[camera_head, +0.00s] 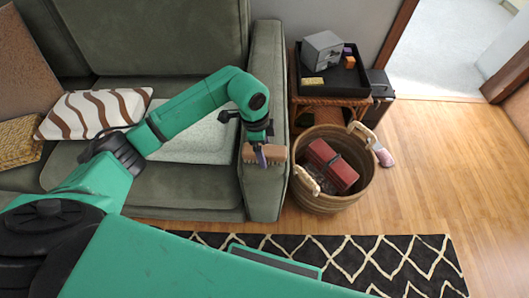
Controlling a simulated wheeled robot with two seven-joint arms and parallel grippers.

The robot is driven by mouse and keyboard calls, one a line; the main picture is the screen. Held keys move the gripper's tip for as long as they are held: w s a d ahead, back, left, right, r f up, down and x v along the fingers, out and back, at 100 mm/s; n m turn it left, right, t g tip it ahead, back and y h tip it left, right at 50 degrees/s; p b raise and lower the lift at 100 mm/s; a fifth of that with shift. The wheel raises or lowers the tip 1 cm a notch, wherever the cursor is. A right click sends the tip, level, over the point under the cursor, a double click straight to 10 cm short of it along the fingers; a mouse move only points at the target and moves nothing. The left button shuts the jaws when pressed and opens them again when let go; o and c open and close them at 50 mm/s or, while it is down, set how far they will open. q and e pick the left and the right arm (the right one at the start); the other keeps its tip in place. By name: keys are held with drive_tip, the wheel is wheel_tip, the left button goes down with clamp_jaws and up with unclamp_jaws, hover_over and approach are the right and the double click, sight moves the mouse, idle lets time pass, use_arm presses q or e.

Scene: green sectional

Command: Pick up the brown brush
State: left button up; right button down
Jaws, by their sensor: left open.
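The brown brush (277,154) lies on the front part of the green sofa's right armrest (266,194). My left arm reaches in from the left over the seat. My left gripper (260,153) points down at the brush, with its jaws open. One finger shows in front of the brush's near side; the other is hidden, and I cannot tell whether either touches it. My right gripper is not in view.
A wicker basket (319,202) holding a red box (331,166) stands right of the armrest. Behind it, a side table carries a black tray (343,83) with a grey box (322,51).

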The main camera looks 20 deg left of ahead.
sight(265, 149)
use_arm(q)
drive_tip(key=shift+f, duration=0.25)
clamp_jaws()
drive_tip(key=shift+r, duration=0.15)
wheel_tip(265, 149, up, 20)
drive_tip(key=shift+p, duration=0.4)
